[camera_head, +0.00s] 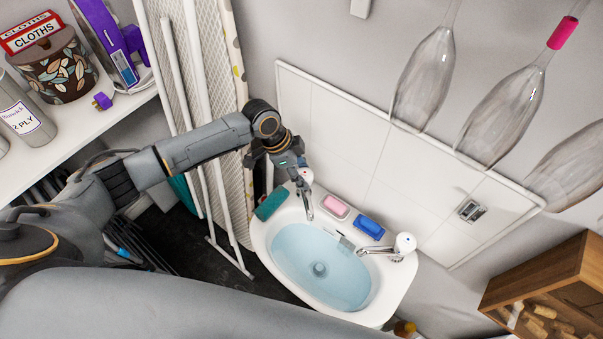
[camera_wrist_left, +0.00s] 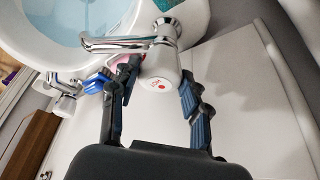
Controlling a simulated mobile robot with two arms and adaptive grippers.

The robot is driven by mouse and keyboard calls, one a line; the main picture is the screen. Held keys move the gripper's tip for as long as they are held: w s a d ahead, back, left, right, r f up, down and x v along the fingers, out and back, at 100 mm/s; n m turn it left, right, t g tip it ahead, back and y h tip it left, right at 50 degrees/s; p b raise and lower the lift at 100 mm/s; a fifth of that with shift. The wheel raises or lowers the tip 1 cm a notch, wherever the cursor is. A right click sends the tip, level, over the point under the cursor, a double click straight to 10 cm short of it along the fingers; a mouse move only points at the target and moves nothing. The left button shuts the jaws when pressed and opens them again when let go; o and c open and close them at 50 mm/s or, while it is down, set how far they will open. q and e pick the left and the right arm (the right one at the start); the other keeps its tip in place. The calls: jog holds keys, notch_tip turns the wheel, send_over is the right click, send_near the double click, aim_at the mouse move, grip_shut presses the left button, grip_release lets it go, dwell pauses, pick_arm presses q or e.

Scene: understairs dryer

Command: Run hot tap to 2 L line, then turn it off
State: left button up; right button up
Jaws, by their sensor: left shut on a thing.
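The white wash basin (camera_head: 263,240) stands against the wall and holds pale blue water (camera_head: 320,265); the water also shows in the left wrist view (camera_wrist_left: 85,15). The hot tap (camera_head: 308,205) is at the basin's back left. In the left wrist view its white head with a red dot (camera_wrist_left: 158,72) sits between my left gripper's fingers, and its chrome spout (camera_wrist_left: 110,44) points over the basin. My left gripper (camera_head: 298,170) is shut on this tap head. I cannot make out a stream from the spout or a 2 L line. My right gripper is not in view.
A second tap (camera_head: 403,246) is at the basin's right. A pink soap (camera_head: 335,206), a blue item (camera_head: 370,227) and a green item (camera_head: 271,203) lie along the rim. An ironing board (camera_head: 215,60) leans left of the basin.

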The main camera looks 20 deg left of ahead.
pick_arm(q)
jog(key=shift+f+m+g+b, duration=0.1)
jog(key=shift+m+g+b, duration=0.55)
jog(key=shift+m, duration=0.85)
jog(key=o, duration=1.1)
jog(key=shift+w, duration=0.1)
